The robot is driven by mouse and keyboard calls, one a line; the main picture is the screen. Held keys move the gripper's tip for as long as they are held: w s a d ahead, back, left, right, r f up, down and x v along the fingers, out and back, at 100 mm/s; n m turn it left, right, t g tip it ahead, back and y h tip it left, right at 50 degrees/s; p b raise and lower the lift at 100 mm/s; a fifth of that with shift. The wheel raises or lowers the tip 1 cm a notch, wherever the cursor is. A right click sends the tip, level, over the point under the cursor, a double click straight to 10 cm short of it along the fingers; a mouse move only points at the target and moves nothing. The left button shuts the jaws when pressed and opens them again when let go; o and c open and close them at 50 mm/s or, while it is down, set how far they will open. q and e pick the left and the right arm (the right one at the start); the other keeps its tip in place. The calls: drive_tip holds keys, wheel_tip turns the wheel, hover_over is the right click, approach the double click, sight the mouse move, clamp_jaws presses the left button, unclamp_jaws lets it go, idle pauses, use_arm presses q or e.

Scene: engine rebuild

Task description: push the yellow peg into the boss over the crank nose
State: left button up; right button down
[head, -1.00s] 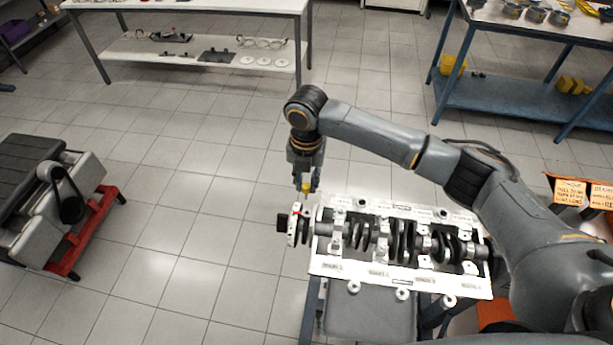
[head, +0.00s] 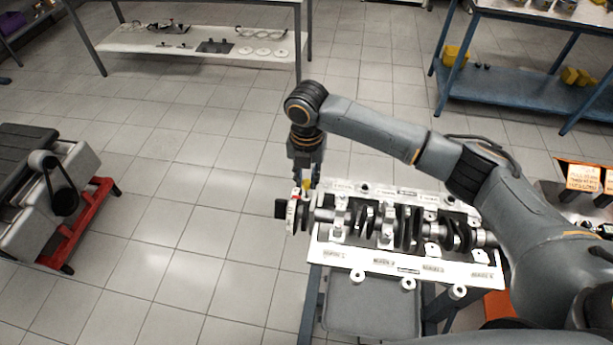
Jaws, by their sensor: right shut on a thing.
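The engine block (head: 400,262) lies on a stand with the crankshaft (head: 388,222) in its bearings. The crank nose is at the block's left end, by a pale upright plate (head: 293,215) with a red mark and a dark piece on its left. My right gripper (head: 306,182) points down just above this end. It is shut on the yellow peg (head: 307,185), of which only a small part shows between the fingers. The boss is too small and covered to make out, so I cannot tell how far the peg is in. My left gripper is not in view.
A grey engine on a red stand (head: 85,225) is on the left. A white shelf table (head: 200,50) and a blue shelf table (head: 520,88) stand at the back. Orange bins with labels (head: 583,177) are at the right. The tiled floor left of the block is clear.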

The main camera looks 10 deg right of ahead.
sight(307, 188)
drive_tip(key=shift+p, duration=0.4)
idle(0.5)
drive_tip(key=shift+f+b, duration=0.9)
drive_tip(key=shift+f, duration=1.25)
idle(1.2)
drive_tip(key=c, duration=1.4)
unclamp_jaws()
drive_tip(key=shift+c, duration=0.2)
drive_tip(key=shift+r, duration=0.15)
drive_tip(key=shift+r+p, duration=1.4)
drive_tip(key=shift+p, duration=0.35)
drive_tip(key=o, duration=0.6)
